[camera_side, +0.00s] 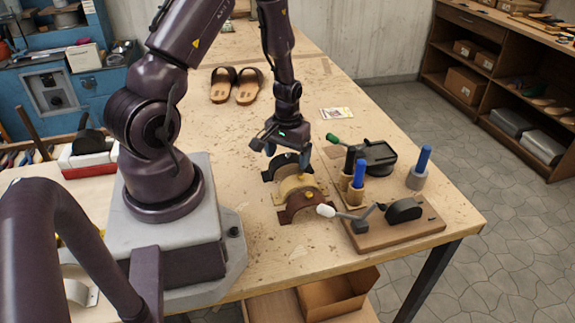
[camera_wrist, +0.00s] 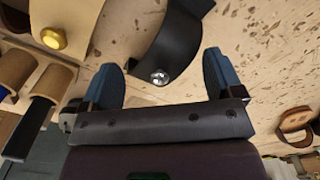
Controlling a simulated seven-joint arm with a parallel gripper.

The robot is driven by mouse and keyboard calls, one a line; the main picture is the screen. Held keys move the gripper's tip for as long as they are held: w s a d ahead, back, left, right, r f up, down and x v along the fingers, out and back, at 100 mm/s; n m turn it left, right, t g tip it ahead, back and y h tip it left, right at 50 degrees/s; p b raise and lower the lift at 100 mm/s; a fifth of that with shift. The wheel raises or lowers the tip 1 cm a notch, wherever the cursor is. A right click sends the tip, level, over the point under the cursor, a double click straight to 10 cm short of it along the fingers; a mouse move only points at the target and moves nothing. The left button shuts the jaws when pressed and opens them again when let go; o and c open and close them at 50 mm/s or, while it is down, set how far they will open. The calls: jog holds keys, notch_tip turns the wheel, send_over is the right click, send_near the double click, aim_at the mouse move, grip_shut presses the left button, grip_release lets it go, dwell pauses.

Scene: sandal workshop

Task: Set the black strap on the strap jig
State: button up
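The black strap (camera_side: 272,173) stands as an arch on the bench in the side view, at the far end of a row of three. In the wrist view the black strap (camera_wrist: 170,45), with a silver stud, lies between and beyond the fingertips. My gripper (camera_side: 288,156) is just above it, pointing down; in the wrist view my gripper (camera_wrist: 163,72) has its two blue fingers wide apart, with no grip on the strap. A board with a rounded black form (camera_side: 403,209) and a white-knobbed lever, apparently the strap jig, is at the right front and empty.
The tan strap (camera_side: 296,184) and brown strap (camera_side: 299,205) stand close in front. Blue-handled tools (camera_side: 359,174) in holders and a green-handled black device (camera_side: 378,154) stand to the right. Sandals (camera_side: 236,86) lie behind. The front bench is fairly clear.

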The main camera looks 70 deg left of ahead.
jog(key=c, duration=0.6)
